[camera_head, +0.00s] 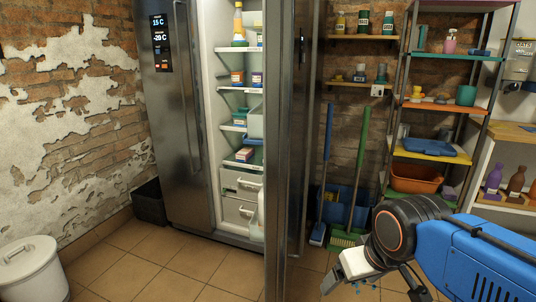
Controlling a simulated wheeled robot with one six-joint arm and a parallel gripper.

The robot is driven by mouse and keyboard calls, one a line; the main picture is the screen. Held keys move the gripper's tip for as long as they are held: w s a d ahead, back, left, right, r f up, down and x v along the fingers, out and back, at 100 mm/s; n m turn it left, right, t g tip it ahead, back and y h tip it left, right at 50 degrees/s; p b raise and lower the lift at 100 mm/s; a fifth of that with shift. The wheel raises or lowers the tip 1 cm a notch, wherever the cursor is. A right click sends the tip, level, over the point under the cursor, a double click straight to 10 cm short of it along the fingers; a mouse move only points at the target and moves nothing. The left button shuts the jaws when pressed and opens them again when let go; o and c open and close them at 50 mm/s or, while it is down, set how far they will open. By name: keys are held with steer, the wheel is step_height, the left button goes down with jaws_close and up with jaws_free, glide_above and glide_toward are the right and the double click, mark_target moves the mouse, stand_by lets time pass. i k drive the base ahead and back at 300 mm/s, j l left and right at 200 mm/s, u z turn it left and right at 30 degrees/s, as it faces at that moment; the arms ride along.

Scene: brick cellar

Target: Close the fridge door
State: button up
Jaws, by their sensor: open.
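The fridge (185,120) is a tall dark steel unit with a small display on its left door, which is shut. Its right fridge door (280,130) stands wide open and is seen almost edge-on, swung out toward me. Lit shelves (233,88) with bottles and boxes and two drawers (238,185) show in the opening. My gripper (345,278) is at the lower right, to the right of the open door and apart from it. Its jaws are open and empty, small in view, pointing down and left.
A white bin (30,272) stands at the lower left and a dark bin (150,203) beside the fridge. The tiled floor (150,262) before the fridge is clear.

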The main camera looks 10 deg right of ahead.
mark_target(284, 30)
steer(key=i+l+u, duration=0.1)
steer(key=l, duration=0.2)
steer(key=i+l, duration=0.15)
steer(key=l, duration=0.2)
steer(key=i+l+u, duration=0.15)
steer(key=l, duration=0.5)
steer(key=i+u, duration=0.05)
